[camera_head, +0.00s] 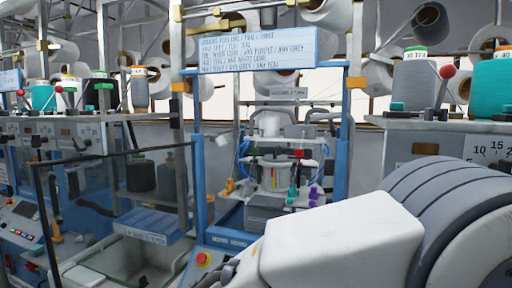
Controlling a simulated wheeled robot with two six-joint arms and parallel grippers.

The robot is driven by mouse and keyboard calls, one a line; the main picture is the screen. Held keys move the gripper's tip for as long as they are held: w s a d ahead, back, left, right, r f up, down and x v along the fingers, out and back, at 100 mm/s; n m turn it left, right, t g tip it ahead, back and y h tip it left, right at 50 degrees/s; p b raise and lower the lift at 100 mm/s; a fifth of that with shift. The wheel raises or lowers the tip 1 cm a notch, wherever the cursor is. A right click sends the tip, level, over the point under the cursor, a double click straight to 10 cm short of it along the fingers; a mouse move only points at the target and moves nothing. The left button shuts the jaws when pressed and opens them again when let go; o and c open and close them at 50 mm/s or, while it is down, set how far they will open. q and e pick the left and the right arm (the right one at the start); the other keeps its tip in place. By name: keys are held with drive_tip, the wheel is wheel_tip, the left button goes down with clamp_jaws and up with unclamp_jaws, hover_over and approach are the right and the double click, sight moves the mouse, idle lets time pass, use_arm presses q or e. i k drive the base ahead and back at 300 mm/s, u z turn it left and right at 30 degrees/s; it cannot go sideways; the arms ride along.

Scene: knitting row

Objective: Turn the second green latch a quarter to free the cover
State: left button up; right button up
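No part can be made out for certain as the second green latch or its cover. A small green part (253,151) shows on the small machine (275,172) inside the blue frame in the middle. It is too small to tell whether it is a latch or how it is turned. My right arm fills the lower right foreground and hides what lies behind it. Dark parts at its far end near the bottom middle may be my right gripper (229,272); its fingers are not clear. My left gripper is out of view.
A blue sign board (258,50) hangs above the blue frame (200,180). A dark-framed clear panel (110,200) stands at left. A red button (203,258) is at the bottom middle. Grey and teal yarn cones (415,85) stand on the right machine. White spools hang on racks behind.

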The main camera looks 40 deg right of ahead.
sight(253, 151)
drive_tip(key=z, duration=0.4)
drive_tip(key=i, duration=0.55)
drive_tip(key=z, duration=0.5)
